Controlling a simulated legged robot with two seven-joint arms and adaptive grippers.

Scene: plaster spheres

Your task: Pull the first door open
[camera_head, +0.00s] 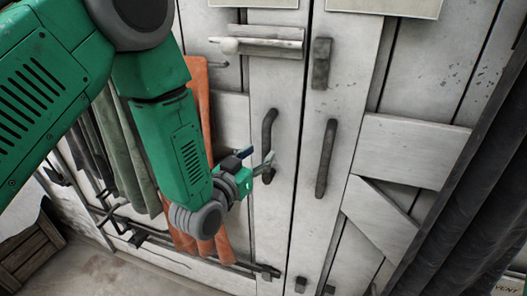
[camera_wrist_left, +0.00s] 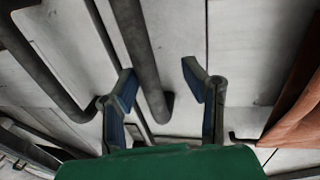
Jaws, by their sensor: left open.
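A pale, worn double door fills the middle of the head view. The left door (camera_head: 283,205) has a dark bar handle (camera_head: 268,130), and the right door (camera_head: 345,120) has a similar handle (camera_head: 325,158). My left gripper (camera_head: 259,162) is open at the lower part of the left door's handle. In the left wrist view, that handle (camera_wrist_left: 143,55) shows between the open fingers of my left gripper (camera_wrist_left: 158,82), apart from the right finger. I cannot tell whether it touches the left finger. The right door's handle (camera_wrist_left: 45,70) lies farther left. My right gripper is not in view.
A pale latch bar (camera_head: 262,45) crosses the left door above the handle. Orange cloth (camera_head: 197,90) and grey-green cloths (camera_head: 125,150) hang at the left beside my arm. A dark curtain (camera_head: 465,190) hangs at the right. A wooden crate (camera_head: 30,255) stands at lower left.

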